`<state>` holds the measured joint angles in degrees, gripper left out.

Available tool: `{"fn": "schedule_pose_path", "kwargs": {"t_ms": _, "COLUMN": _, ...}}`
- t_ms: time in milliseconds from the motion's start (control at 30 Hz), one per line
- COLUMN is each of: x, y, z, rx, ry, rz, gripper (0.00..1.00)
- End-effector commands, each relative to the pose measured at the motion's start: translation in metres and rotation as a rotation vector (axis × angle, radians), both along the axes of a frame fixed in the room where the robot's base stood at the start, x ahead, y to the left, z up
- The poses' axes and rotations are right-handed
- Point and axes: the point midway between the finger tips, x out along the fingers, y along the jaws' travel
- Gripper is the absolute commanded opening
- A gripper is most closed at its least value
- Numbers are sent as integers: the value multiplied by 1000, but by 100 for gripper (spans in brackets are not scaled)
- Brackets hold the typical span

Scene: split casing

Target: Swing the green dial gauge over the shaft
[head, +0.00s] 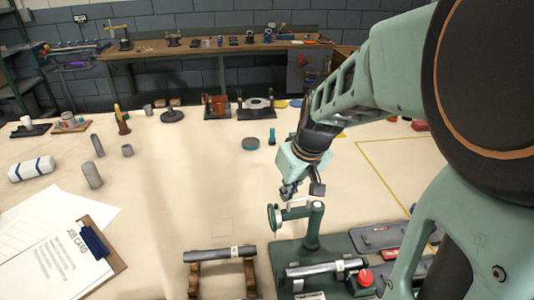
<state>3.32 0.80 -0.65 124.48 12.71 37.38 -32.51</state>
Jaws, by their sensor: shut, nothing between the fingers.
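The green dial gauge (273,217) shows nearly edge-on at the left end of a short green arm. The arm joins the top of an upright green post (313,228) on a dark green base. A grey metal shaft (312,269) lies on that base, nearer the camera than the post. The dial is up behind the left end of this shaft. My gripper (301,191) is shut and empty, just above the gauge's arm, between dial and post. I cannot tell whether it touches the arm.
A second shaft (218,254) rests on wooden supports to the left. A red knob (365,278) stands at the right end of the base. A clipboard (93,240) lies at the left. The bench (180,190) is clear in the middle. Small parts stand farther back.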

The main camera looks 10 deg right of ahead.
Motion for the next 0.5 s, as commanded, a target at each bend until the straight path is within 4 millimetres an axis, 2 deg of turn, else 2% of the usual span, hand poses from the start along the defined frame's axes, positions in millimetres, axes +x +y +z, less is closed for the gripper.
{"fn": "schedule_pose_path", "kwargs": {"t_ms": 500, "x": -2, "y": 0, "z": -1, "rx": 0, "ry": 1, "rz": 54, "gripper": 0}}
